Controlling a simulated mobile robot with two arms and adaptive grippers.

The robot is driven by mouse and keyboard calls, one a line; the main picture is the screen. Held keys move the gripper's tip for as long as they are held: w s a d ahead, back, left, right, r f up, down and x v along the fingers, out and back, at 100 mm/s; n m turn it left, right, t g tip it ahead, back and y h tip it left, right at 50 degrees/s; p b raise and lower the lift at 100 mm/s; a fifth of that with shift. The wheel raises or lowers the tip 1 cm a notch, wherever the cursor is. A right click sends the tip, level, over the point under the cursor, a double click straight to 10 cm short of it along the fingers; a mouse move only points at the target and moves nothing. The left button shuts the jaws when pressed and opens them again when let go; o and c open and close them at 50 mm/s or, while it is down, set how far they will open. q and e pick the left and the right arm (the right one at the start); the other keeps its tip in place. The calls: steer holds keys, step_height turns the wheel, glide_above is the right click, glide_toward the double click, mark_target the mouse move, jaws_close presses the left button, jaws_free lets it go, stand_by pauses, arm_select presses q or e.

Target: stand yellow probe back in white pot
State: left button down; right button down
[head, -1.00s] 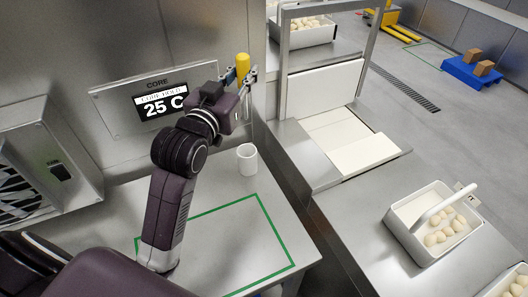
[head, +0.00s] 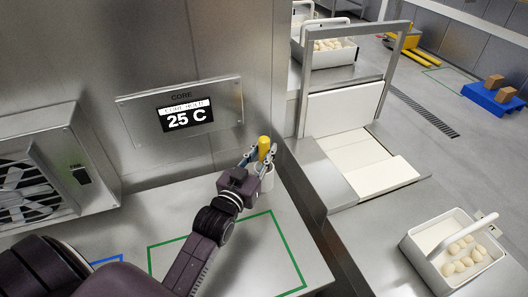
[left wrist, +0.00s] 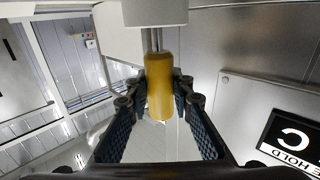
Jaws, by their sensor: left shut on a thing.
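The yellow probe (head: 264,147) is upright in my left gripper (head: 262,158), its thick yellow handle between the two fingers. In the left wrist view the handle (left wrist: 160,85) is pinched by the gripper (left wrist: 160,88), and its thin metal shaft runs towards the white pot (left wrist: 155,12). The white pot (head: 266,182) stands on the steel counter, directly under the gripper and partly hidden by it. The shaft meets the pot's rim in the wrist view; I cannot tell how far inside the tip is. My right gripper is not in view.
A wall display (head: 188,118) reading 25 C is left of the gripper. A green outline (head: 290,258) marks the counter in front of the pot. A metal frame (head: 385,75) stands to the right.

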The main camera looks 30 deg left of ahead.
arm_select(q)
steer(key=shift+f, duration=0.45)
steer(key=c, duration=1.7)
jaws_free()
steer(key=shift+s, duration=0.15)
steer(key=s, duration=0.4)
steer(key=s+b, duration=0.1)
steer(key=s, duration=0.2)
steer(key=s+b, duration=0.1)
steer(key=s, duration=0.3)
steer(key=shift+s+d, duration=0.35)
